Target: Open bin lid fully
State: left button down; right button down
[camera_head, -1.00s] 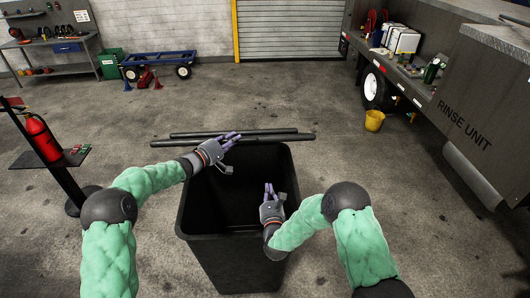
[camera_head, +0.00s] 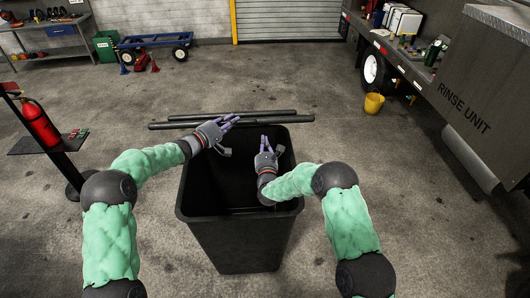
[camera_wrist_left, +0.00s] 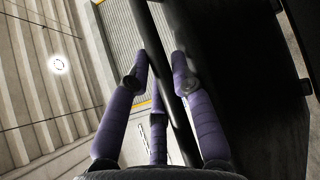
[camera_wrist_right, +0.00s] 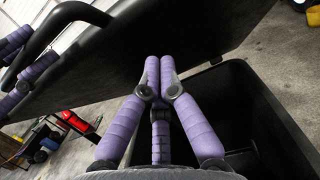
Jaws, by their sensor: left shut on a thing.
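The black bin (camera_head: 240,235) stands open in front of me, its inside dark. Its black lid (camera_head: 290,120) is raised and appears nearly edge-on at the bin's far rim; in the right wrist view the lid (camera_wrist_right: 150,60) is a broad tilted panel. A black handle bar (camera_head: 260,114) runs along the lid's far side. My left gripper (camera_head: 232,121) is shut on this bar, with fingers on both sides of it (camera_wrist_left: 160,65). My right gripper (camera_head: 265,146) is over the bin opening, near the lid's inner face, fingers together and empty (camera_wrist_right: 160,62). Contact with the lid is unclear.
A stand with a fire extinguisher (camera_head: 39,126) is at the left. A truck marked RINSE UNIT (camera_head: 465,90) is at the right, with a yellow bucket (camera_head: 374,103) beside it. A blue cart (camera_head: 155,41) is at the back. The floor beyond the bin is clear.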

pick_arm(q)
jog(key=shift+a+r, duration=0.1)
pick_arm(e)
jog(key=shift+w+r, duration=0.45)
jog(key=shift+r, duration=0.25)
jog(key=shift+w+r, duration=0.4)
jog(key=shift+r, duration=0.25)
